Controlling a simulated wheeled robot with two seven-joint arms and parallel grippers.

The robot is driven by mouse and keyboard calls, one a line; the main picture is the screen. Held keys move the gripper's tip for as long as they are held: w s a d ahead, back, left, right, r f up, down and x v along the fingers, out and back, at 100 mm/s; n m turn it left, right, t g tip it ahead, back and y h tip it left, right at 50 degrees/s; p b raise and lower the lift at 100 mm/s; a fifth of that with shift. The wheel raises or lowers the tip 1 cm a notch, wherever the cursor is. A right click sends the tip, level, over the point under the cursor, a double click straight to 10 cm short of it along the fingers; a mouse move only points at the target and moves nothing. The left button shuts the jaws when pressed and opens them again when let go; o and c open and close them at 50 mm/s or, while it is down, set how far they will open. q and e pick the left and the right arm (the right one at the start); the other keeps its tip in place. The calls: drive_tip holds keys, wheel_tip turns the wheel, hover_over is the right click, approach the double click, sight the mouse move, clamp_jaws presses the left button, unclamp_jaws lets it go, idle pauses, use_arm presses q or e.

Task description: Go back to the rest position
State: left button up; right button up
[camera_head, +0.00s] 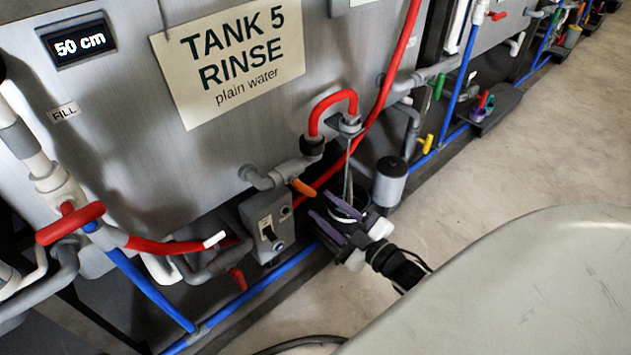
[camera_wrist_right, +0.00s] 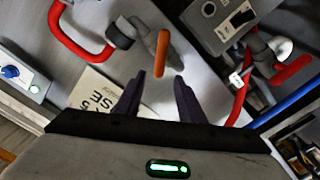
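My right gripper (camera_head: 307,201) is in front of tank 5, low down, reaching in from the lower right. Its two dark purple fingers are apart and nothing shows held between them. In the right wrist view the open fingers (camera_wrist_right: 158,80) point at an orange valve lever (camera_wrist_right: 162,50), which lies just beyond the gap between the tips. The same orange lever (camera_head: 303,187) is beside the fingertips in the head view. I cannot tell whether they touch. My left gripper is in neither view.
Tank 5 (camera_head: 120,105) carries a rinse sign (camera_head: 235,55) and a 50 cm display (camera_head: 78,44). A red hose (camera_head: 330,101), a switch box (camera_head: 268,228), a grey cylinder (camera_head: 389,183) and blue pipes (camera_head: 150,288) crowd around the gripper. Bare floor (camera_head: 520,150) lies to the right.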

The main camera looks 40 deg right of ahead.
drive_tip(key=shift+s, duration=0.3)
idle(0.4)
